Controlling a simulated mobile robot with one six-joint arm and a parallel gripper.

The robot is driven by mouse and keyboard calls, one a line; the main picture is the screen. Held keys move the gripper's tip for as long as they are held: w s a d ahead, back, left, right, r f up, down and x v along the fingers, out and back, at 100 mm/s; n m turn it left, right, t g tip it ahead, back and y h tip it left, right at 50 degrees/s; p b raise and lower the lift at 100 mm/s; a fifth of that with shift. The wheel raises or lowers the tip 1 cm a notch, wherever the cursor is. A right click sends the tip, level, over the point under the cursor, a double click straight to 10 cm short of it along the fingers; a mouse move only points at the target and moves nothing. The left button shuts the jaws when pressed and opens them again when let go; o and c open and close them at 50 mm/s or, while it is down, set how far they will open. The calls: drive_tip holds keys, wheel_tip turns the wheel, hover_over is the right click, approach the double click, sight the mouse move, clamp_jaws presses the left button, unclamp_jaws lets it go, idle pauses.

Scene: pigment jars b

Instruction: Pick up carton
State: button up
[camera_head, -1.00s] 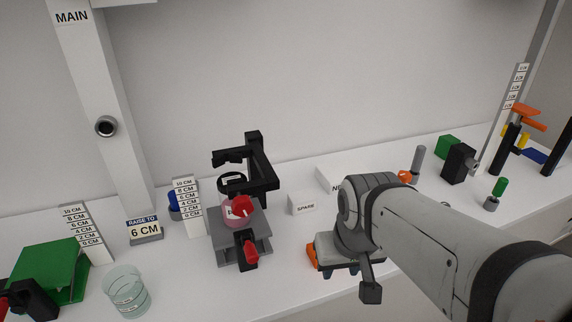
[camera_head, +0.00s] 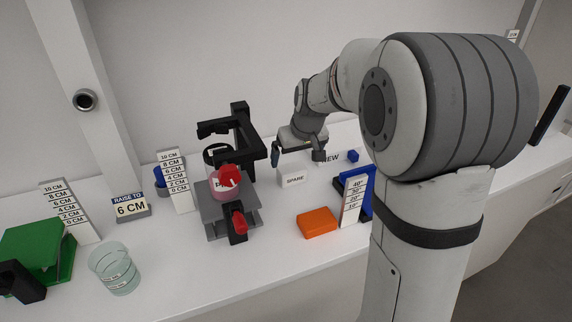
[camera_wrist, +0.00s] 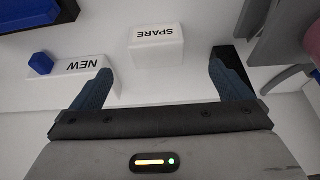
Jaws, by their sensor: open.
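Two small white cartons stand on the white bench. One is labelled SPARE (camera_head: 292,179) and one is labelled NEW (camera_head: 330,158); I cannot tell which one the task means. My gripper (camera_head: 297,156) is open and empty, just above and behind the SPARE carton. In the wrist view, my gripper (camera_wrist: 160,75) has its fingers spread. The SPARE carton (camera_wrist: 156,50) lies beyond the gap between them, not touched. The NEW carton (camera_wrist: 78,68) is at the left finger, which overlaps its edge in the picture. My arm hides part of the NEW carton in the head view.
A black stand (camera_head: 240,140) with a pink jar (camera_head: 222,182) is left of the cartons. An orange block (camera_head: 317,222) and a white angle scale (camera_head: 352,203) are in front. A blue block (camera_wrist: 41,63) sits by the NEW carton. Bench between stand and orange block is clear.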

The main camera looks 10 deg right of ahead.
sight(292, 168)
drive_tip(key=shift+w+f, duration=0.55)
drive_tip(key=shift+w, duration=0.3)
drive_tip(key=x, duration=0.7)
drive_tip(key=shift+d+f+p, duration=0.1)
drive_tip(key=shift+p, duration=0.25)
drive_tip(key=shift+s, duration=0.1)
drive_tip(key=c, duration=1.1)
